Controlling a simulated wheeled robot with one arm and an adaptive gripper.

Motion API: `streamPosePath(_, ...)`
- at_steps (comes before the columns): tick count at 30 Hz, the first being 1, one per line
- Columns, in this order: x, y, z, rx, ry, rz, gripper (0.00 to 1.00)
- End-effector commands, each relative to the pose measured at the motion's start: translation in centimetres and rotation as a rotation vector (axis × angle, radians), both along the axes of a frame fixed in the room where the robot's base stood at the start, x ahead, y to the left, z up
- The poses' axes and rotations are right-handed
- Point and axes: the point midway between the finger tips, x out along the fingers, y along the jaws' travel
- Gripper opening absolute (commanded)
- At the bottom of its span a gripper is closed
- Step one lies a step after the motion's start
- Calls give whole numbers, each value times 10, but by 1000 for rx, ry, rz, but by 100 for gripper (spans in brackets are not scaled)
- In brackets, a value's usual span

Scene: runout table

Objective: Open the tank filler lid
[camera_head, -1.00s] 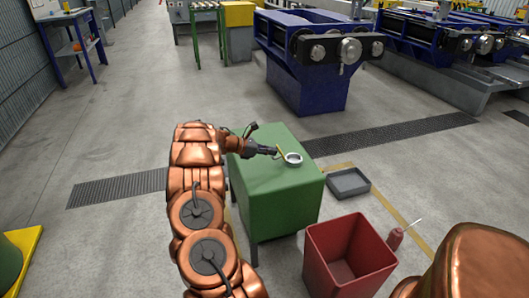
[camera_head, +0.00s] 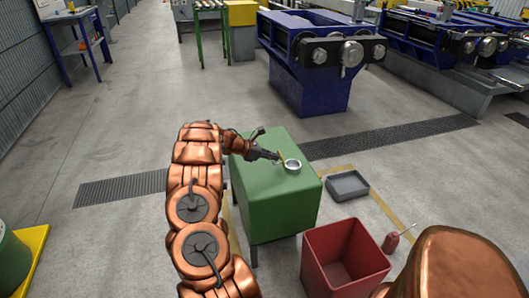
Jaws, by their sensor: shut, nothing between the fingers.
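The green tank (camera_head: 275,208) stands on the floor in the middle of the view. A pale round filler ring (camera_head: 292,166) sits on its top, with a darker inside showing. A small yellow piece (camera_head: 281,155) stands up at the ring's left rear edge; it may be the lid seen nearly edge-on, but it is too small to tell. My gripper (camera_head: 278,156) is shut and empty. It reaches in from the left over the tank top, with its tip at or very near the yellow piece. I cannot tell whether they touch.
A red open bin (camera_head: 319,241) stands in front of the tank. A grey tray (camera_head: 347,186) lies on the floor to the right, and a red can with a spout (camera_head: 391,242) is near the bin. A blue machine (camera_head: 310,85) stands behind. The floor at left is mostly clear.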

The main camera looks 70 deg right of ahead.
Motion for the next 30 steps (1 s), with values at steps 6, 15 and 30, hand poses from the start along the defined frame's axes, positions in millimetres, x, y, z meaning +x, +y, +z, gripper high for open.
streamPosePath(6, -9, -5, 7, 4, -7, -6, 0)
streamPosePath(15, -8, -6, 5, 2, -8, -4, 0)
streamPosePath(30, 5, 6, 22, 2, -6, 2, 0)
